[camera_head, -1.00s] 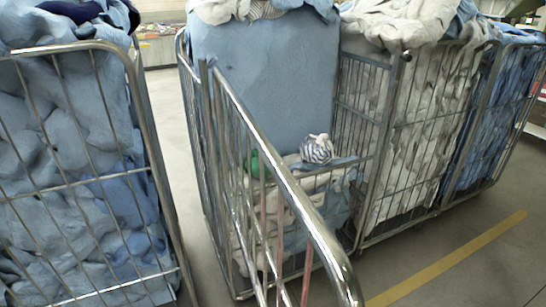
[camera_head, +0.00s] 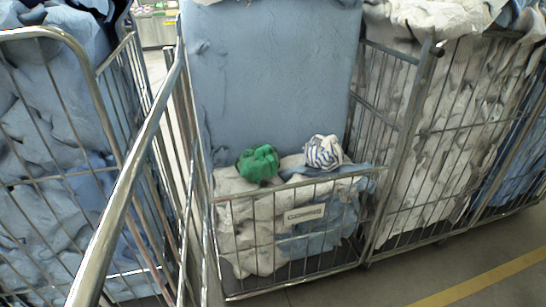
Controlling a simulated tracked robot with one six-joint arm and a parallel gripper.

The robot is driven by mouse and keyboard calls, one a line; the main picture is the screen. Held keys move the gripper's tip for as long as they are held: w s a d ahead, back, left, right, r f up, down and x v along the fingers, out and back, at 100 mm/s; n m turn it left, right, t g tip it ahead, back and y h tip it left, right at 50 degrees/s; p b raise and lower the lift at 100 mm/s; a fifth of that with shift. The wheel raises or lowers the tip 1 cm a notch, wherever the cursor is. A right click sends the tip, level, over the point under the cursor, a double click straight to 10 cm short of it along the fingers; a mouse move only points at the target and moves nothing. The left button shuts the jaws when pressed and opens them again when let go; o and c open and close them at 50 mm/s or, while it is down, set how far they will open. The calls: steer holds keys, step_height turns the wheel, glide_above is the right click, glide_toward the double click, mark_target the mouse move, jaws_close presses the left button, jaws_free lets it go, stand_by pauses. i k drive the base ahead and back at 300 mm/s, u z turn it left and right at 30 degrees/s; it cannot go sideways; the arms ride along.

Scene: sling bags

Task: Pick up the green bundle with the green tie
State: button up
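A green bundle (camera_head: 258,163) sits on top of white and pale blue laundry at the left of the low front section of the middle cage trolley (camera_head: 295,184). Its tie cannot be made out at this size. A white bundle with blue stripes (camera_head: 323,152) sits to its right, a short gap apart. My gripper is not in view.
A tall blue laundry block (camera_head: 275,80) stands behind the bundles. A metal rail frame (camera_head: 125,190) crosses the left foreground. Full cage trolleys of laundry stand at left (camera_head: 45,150) and right (camera_head: 440,130). Bare floor with a yellow line (camera_head: 490,277) shows at lower right.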

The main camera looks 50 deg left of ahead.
mark_target(258, 163)
steer(key=i, duration=1)
steer(key=u, duration=3.3)
steer(key=i, duration=0.45)
